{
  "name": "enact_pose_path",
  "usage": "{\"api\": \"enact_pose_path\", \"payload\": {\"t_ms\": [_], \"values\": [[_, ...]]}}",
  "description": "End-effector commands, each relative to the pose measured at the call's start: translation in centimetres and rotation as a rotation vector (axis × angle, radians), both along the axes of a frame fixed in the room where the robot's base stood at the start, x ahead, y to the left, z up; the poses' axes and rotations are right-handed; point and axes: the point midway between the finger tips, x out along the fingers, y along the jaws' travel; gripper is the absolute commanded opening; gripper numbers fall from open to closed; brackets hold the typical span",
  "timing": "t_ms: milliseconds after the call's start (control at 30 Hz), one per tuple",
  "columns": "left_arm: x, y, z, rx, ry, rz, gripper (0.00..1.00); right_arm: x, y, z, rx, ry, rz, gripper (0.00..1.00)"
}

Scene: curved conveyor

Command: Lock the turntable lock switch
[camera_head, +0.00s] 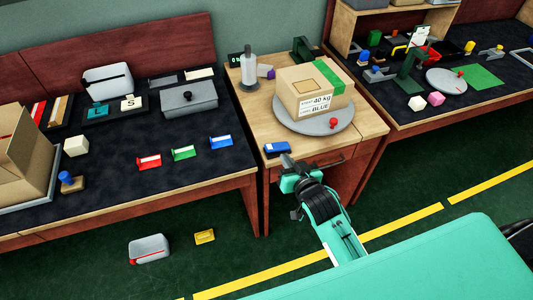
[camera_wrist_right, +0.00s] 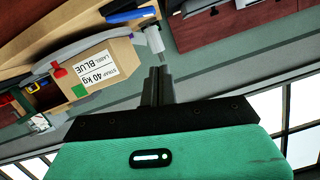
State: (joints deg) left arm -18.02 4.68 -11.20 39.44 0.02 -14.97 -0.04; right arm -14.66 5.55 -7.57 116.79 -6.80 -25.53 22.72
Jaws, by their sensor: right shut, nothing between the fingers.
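A grey round turntable (camera_head: 345,116) stands on the small wooden table and carries a cardboard box (camera_head: 303,92) marked 40 kg, label BLUE. A red knob (camera_head: 333,122) sits at the turntable's front edge; I cannot tell whether it is locked. The knob also shows in the right wrist view (camera_wrist_right: 59,73), left of my fingers. My right gripper (camera_head: 286,160) is at the table's front edge, left of and nearer than the knob, apart from it. Its fingers (camera_wrist_right: 159,72) are together and empty. My left gripper is not in view.
A blue object (camera_head: 277,148) lies at the table's front edge, close to my right gripper. A grey upright device (camera_head: 249,70) stands behind left. The right-hand bench holds a smaller grey disc (camera_head: 440,85) with a red knob. A drawer front is below the tabletop.

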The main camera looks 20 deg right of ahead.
Motion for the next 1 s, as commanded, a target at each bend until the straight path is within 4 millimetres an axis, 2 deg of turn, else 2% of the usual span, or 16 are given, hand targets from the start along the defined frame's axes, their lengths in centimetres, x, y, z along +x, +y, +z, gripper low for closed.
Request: {"api": "enact_pose_path", "payload": {"t_ms": [233,367,867,1000], "values": [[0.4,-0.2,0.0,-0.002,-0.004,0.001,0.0,0.2,0.0,0.0,0.0,0.0,0.0,0.0],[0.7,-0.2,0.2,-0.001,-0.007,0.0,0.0,1.2,0.1,-0.3,-0.001,0.001,0.0,0.0],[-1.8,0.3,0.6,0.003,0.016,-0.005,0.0,9.6,0.9,-2.2,0.001,0.001,0.0,0.0],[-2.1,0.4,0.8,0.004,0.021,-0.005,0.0,9.7,1.3,-4.5,0.001,0.006,0.001,0.0]]}}
